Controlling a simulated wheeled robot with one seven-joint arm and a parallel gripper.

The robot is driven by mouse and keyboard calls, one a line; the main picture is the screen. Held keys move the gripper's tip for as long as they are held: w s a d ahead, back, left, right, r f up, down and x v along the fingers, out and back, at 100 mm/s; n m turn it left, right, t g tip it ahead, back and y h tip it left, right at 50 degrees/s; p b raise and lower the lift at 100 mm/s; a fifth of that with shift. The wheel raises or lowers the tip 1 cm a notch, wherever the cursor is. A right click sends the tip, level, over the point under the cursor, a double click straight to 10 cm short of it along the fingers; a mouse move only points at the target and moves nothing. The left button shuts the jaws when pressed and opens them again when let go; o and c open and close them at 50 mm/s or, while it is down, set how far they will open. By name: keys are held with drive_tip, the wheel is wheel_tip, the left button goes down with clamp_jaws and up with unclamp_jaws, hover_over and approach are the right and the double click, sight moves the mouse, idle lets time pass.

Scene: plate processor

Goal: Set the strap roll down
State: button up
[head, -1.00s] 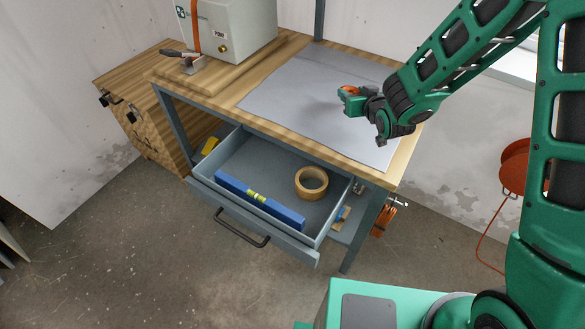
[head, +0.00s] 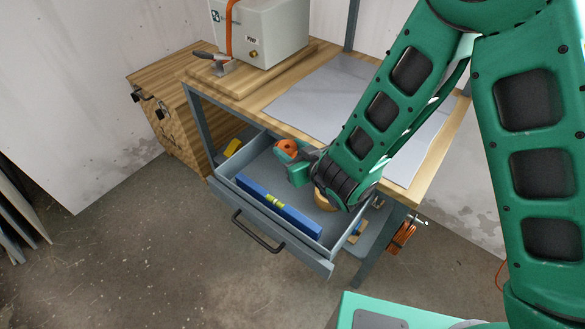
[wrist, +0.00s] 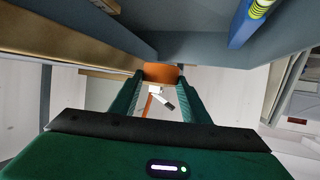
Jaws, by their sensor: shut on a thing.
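The strap roll (head: 287,148) is a small orange roll held at the tip of my gripper (head: 298,164). In the wrist view the strap roll (wrist: 160,72) shows between the fingertips of my gripper (wrist: 160,84), which are shut on it. In the head view the roll appears over the back part of the open grey drawer (head: 237,192), near the bench's front edge. Its height above the drawer floor is hard to tell. My arm hides part of the drawer's right side.
A blue level (head: 277,208) lies along the drawer's front; it also shows in the wrist view (wrist: 244,22). A tan tape roll (head: 324,203) is mostly hidden behind my arm. Above, the wooden bench (head: 262,98) carries a grey mat (head: 312,92) and a white machine (head: 262,32).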

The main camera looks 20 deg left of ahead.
wheel_tip(320, 180, down, 10)
drive_tip(key=shift+w+r, duration=0.15)
drive_tip(key=shift+r, duration=0.05)
drive_tip(key=shift+w+a+f, duration=0.1)
drive_tip(key=shift+f, duration=0.05)
drive_tip(key=shift+w+a, duration=1.05)
drive_tip(key=shift+a, duration=0.1)
drive_tip(key=shift+w+a+f, duration=0.15)
drive_tip(key=shift+a, duration=0.1)
drive_tip(key=shift+f, duration=0.4)
drive_tip(key=shift+f, duration=0.15)
drive_tip(key=o, duration=1.1)
